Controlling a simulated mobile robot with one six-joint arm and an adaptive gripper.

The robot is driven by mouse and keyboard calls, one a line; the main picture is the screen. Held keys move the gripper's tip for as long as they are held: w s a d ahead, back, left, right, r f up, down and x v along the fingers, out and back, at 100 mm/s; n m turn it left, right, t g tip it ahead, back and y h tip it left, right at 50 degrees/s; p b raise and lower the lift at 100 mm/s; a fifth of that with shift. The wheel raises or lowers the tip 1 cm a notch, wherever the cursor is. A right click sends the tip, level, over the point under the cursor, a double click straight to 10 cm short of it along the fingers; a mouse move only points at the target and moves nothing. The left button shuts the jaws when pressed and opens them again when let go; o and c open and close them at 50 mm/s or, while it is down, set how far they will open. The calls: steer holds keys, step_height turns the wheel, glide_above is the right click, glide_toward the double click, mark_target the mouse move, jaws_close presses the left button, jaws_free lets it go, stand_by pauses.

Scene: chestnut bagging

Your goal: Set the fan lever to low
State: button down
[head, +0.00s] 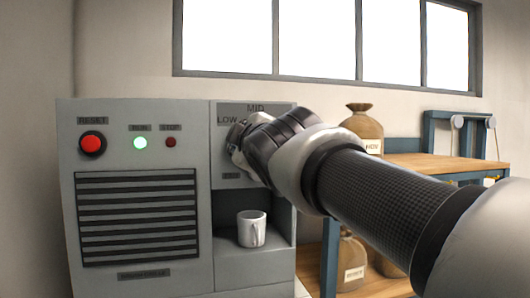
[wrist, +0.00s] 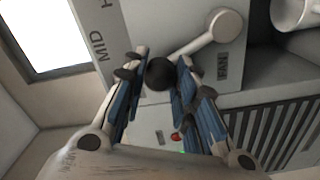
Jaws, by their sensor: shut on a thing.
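The fan lever (wrist: 203,40) is a pale arm on a round hub with a black ball knob (wrist: 160,73) at its end. In the wrist view my gripper (wrist: 158,64) is shut on the knob, one blue-padded finger on each side. The lever points from the hub toward the side between the MID mark (wrist: 97,43) and the LOW mark. In the head view the LOW mark (head: 227,120) shows left of MID (head: 255,108); my gripper (head: 238,145) is at the panel and hides the lever. The LOW mark is hidden in the wrist view.
The grey machine (head: 140,190) has a red reset button (head: 92,143), a lit green lamp (head: 140,143) and a vent grille. A white mug (head: 251,229) stands in the recess below the lever panel. A sack (head: 363,128) stands on the wooden bench (head: 440,162) at right.

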steer(key=shift+s+a+f+n+b, duration=0.1)
steer(key=shift+a+f+n+b, duration=0.3)
steer(key=shift+n, duration=0.3)
steer(key=shift+s+a+f+n+b, duration=0.1)
steer(key=shift+a+f+n+b, duration=0.25)
steer(key=shift+n, duration=0.35)
steer(key=c, duration=1.2)
jaws_free()
steer(key=shift+w, duration=0.15)
steer(key=shift+c, duration=0.2)
steer(key=shift+r, duration=0.1)
steer(key=v, duration=1.2)
